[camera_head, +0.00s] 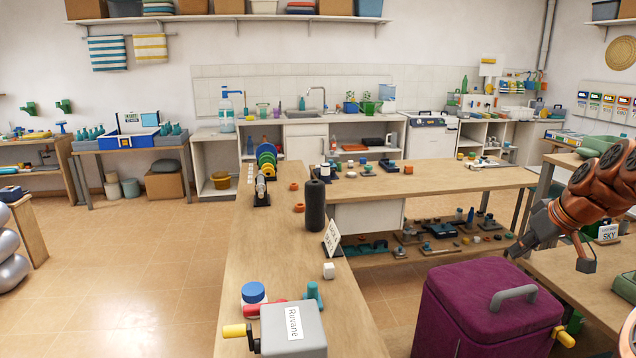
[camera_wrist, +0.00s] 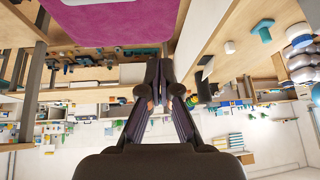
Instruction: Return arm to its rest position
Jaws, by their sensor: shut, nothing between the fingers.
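My arm, copper and dark grey, reaches in from the right edge in the head view. My gripper (camera_head: 516,250) hangs over the space behind the purple box and is apart from it. In the wrist view my gripper (camera_wrist: 165,68) has its two dark fingers together in the middle, with nothing between them. The purple box (camera_head: 490,305), with a grey handle on top, stands below and nearer than the gripper. It also shows in the wrist view (camera_wrist: 120,20), at the top left of the upside-down picture.
A long wooden table (camera_head: 245,240) runs down the middle, bearing a black cylinder (camera_head: 315,205), a folded sign (camera_head: 332,239) and a grey crank box (camera_head: 293,330). Another wooden table (camera_head: 565,280) lies beneath my arm at the right. The tiled floor at left (camera_head: 140,260) is clear.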

